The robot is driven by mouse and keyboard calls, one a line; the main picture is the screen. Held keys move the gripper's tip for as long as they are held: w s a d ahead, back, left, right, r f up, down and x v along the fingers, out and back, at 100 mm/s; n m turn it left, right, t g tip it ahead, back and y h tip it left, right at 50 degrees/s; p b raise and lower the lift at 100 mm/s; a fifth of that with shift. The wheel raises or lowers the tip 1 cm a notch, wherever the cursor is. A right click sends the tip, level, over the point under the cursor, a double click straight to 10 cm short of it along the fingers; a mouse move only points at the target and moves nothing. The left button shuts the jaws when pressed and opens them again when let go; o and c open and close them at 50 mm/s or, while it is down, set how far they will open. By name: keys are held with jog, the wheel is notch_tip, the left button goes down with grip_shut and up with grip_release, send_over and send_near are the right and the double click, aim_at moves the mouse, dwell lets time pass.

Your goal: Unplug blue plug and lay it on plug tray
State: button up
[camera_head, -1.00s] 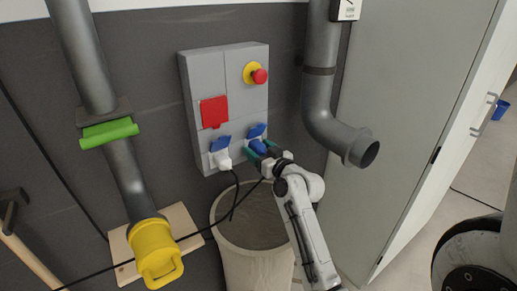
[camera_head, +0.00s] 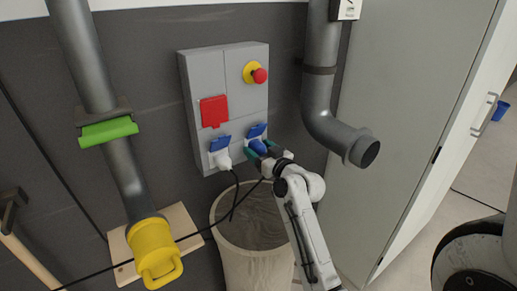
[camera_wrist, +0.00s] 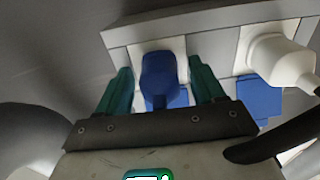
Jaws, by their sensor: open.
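The blue plug (camera_head: 258,147) sits in the right-hand socket at the bottom of the grey wall box (camera_head: 256,101). It also shows in the wrist view (camera_wrist: 159,74), against a white socket plate. My gripper (camera_head: 260,152) is at this plug. In the wrist view my gripper (camera_wrist: 165,88) is open, with one green finger on each side of the plug. A small gap seems to show between each finger and the plug. I cannot make out a plug tray for certain in these frames.
A white plug (camera_head: 223,160) with a black cable sits in the left socket, close beside; it also shows in the wrist view (camera_wrist: 280,60). A bin (camera_head: 250,226) stands below the box. A grey pipe (camera_head: 330,120) hangs to the right.

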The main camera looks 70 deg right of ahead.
jog(key=shift+c, duration=0.2)
grip_shut()
dwell(0.6)
jog(key=shift+s+a, duration=0.1)
jog(key=shift+b+v, duration=0.75)
jog(key=shift+v, duration=2.05)
jog(key=shift+s, duration=0.15)
jog(key=shift+b+v, duration=0.6)
jog(key=shift+v, duration=1.85)
